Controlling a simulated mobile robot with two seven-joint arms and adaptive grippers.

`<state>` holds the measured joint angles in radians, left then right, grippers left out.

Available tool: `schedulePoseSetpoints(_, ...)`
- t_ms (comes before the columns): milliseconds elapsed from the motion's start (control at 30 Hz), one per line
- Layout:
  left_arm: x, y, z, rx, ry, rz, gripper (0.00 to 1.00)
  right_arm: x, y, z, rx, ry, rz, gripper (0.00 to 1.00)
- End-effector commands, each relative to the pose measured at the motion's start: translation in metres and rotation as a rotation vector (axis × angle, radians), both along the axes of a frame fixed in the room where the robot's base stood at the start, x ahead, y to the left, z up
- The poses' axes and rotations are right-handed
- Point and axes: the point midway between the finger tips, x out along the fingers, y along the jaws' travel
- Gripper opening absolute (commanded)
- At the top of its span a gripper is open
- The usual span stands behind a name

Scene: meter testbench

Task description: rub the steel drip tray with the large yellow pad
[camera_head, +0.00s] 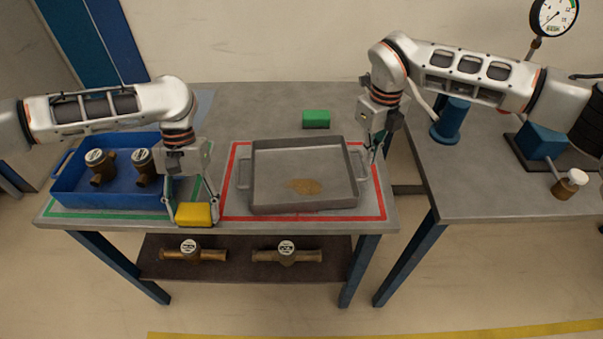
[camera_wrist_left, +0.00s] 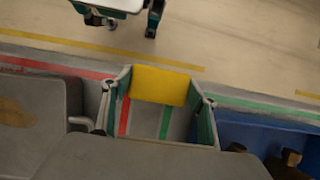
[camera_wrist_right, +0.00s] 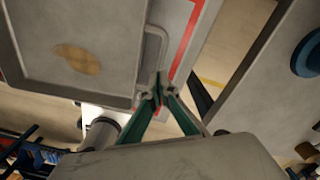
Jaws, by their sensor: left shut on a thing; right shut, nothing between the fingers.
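The yellow pad (camera_head: 194,214) is held between the fingers of my left gripper (camera_head: 191,208), near the table's front edge, left of the tray. In the left wrist view the pad (camera_wrist_left: 159,85) spans the gap between the fingers. The steel drip tray (camera_head: 263,201) lies inside the red outline, with a handle on each side. A brown stain (camera_head: 304,186) marks its floor; the stain also shows in the right wrist view (camera_wrist_right: 77,59). My right gripper (camera_head: 369,158) is shut and empty at the tray's right handle (camera_wrist_right: 154,55); I cannot tell whether it touches it.
A blue crate (camera_head: 108,201) with brass meters stands on the left, inside a green outline. A green block (camera_head: 316,119) lies behind the tray. Two more meters (camera_head: 194,254) lie on the lower shelf. A second table (camera_head: 480,186) stands right, across a gap.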

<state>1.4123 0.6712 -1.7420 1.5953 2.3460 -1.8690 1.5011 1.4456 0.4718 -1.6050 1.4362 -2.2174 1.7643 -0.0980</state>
Motion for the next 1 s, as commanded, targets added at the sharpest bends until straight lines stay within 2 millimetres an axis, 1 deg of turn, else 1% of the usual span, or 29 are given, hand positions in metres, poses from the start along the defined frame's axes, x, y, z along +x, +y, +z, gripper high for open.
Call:
schedulePoseSetpoints(467,0.0001,0.0000,-0.0001,0.000,0.000,0.000,0.41,0.0000,0.0000,-0.0004,0.000,0.000,0.000,0.00)
schedulePoseSetpoints(1000,-0.0004,0.0000,-0.0050,0.000,0.002,0.000,0.41,-0.0001,0.0001,-0.0097,0.000,0.000,0.000,0.00)
